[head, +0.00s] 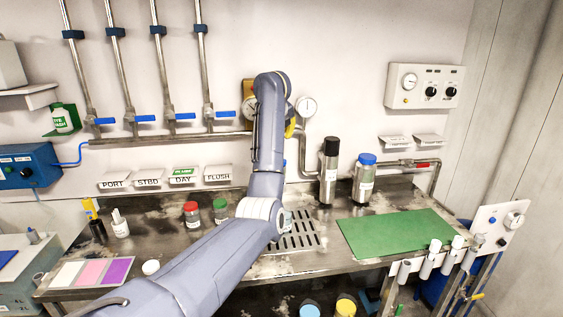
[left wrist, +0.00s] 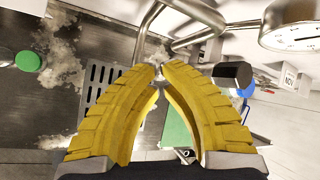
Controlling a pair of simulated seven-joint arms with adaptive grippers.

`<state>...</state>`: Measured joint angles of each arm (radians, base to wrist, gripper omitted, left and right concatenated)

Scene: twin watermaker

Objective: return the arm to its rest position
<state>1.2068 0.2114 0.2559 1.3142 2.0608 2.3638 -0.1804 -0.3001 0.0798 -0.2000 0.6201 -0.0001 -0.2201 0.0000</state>
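My left arm comes in from the bottom left of the head view and reaches up in front of the wall. Its yellow gripper (head: 290,128) is mostly hidden behind the forearm, near the gauges and pipe above the worktop. In the left wrist view the two yellow fingers (left wrist: 161,70) curve together and their tips are almost touching, with nothing seen held between them. The gripper looks shut and empty. My right arm and gripper are not in view.
A round gauge (head: 306,107), bent pipe and blue-handled valves (head: 181,116) are close to the gripper. A black-topped cylinder (head: 329,172) and blue-capped bottle (head: 364,180) stand right of the arm. Red-lidded (head: 191,214) and green-lidded (head: 220,210) jars stand left. The green mat (head: 398,233) is clear.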

